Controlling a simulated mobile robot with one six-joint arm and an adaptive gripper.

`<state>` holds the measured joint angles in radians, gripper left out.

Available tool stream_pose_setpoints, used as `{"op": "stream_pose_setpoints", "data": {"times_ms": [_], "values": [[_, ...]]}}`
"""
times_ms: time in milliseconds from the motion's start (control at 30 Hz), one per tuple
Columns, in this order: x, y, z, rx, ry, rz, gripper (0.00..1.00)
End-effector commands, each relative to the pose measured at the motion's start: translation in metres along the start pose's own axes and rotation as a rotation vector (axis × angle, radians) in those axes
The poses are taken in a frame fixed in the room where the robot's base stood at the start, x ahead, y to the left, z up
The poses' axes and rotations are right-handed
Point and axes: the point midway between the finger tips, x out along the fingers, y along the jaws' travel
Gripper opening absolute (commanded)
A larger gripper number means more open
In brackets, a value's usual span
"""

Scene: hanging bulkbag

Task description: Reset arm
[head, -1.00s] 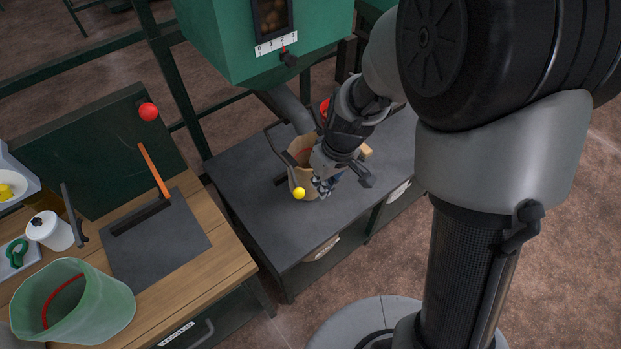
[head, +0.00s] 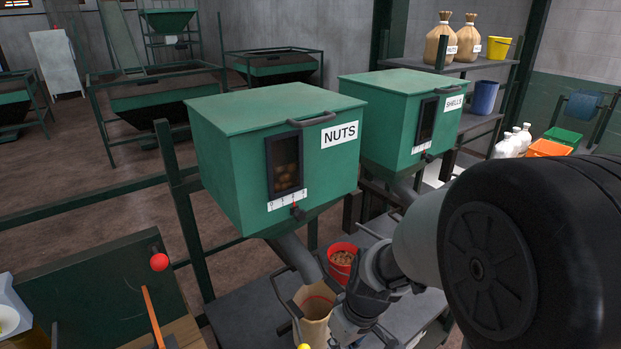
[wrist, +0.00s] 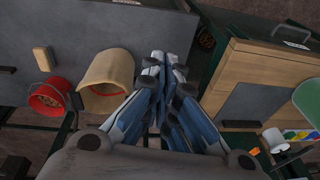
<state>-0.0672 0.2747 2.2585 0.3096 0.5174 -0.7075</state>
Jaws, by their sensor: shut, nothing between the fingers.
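My gripper (wrist: 163,62) is shut and empty in the wrist view, its fingertips together over the edge of the dark table, beside the open tan bag (wrist: 112,68). In the head view my wrist covers most of the gripper, low in the picture just right of the bag (head: 312,306). The bag stands upright under the chute of the green NUTS hopper (head: 280,160), between two dark arms. I cannot see my fingertips clearly in the head view.
A red bucket (head: 342,262) of nuts stands behind the bag. The SHELLS hopper (head: 405,115) is to the right. A wooden bench (wrist: 245,75) with a dark plate lies right of my gripper in the wrist view. A red knob (head: 159,262) stands at left.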

Motion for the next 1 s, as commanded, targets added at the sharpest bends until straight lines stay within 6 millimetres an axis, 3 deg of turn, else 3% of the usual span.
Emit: {"op": "stream_pose_setpoints", "data": {"times_ms": [233,500,733,1000], "values": [[-0.083,-0.010,0.020,0.107,0.080,0.056,0.00],[-0.165,-0.029,0.081,0.295,0.175,0.148,0.00],[-0.197,-0.039,0.127,0.432,0.241,0.214,0.00],[-0.203,-0.042,0.142,0.480,0.259,0.234,0.00]]}}
